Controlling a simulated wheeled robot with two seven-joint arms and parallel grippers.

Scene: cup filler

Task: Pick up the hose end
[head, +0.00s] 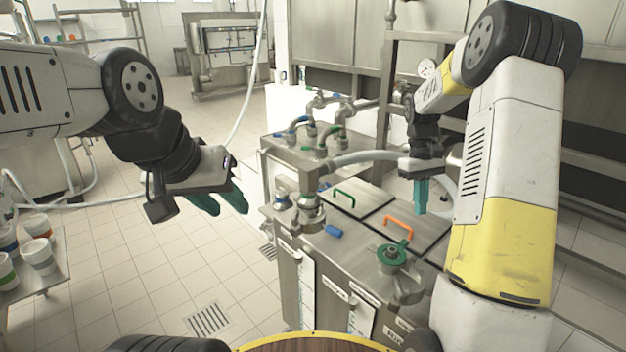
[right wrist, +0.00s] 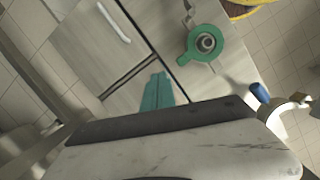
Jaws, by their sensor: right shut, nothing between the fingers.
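A grey hose (head: 365,156) runs from the pipework on the steel machine toward the right and passes behind my right wrist. Its end is hidden there or cannot be made out. My right gripper (head: 420,196) points down above the machine's right side, its teal fingers together and empty. In the right wrist view these fingers (right wrist: 157,92) are closed over the steel lid, with no hose end between them. My left gripper (head: 220,200) hangs over the floor left of the machine. Its teal fingers are spread and empty.
The machine top has a green handle (head: 344,198), an orange handle (head: 398,226) and a green-ringed fitting (head: 392,254), also in the right wrist view (right wrist: 203,43). Cups (head: 38,256) stand on a shelf at left. A white hose (head: 240,118) hangs behind.

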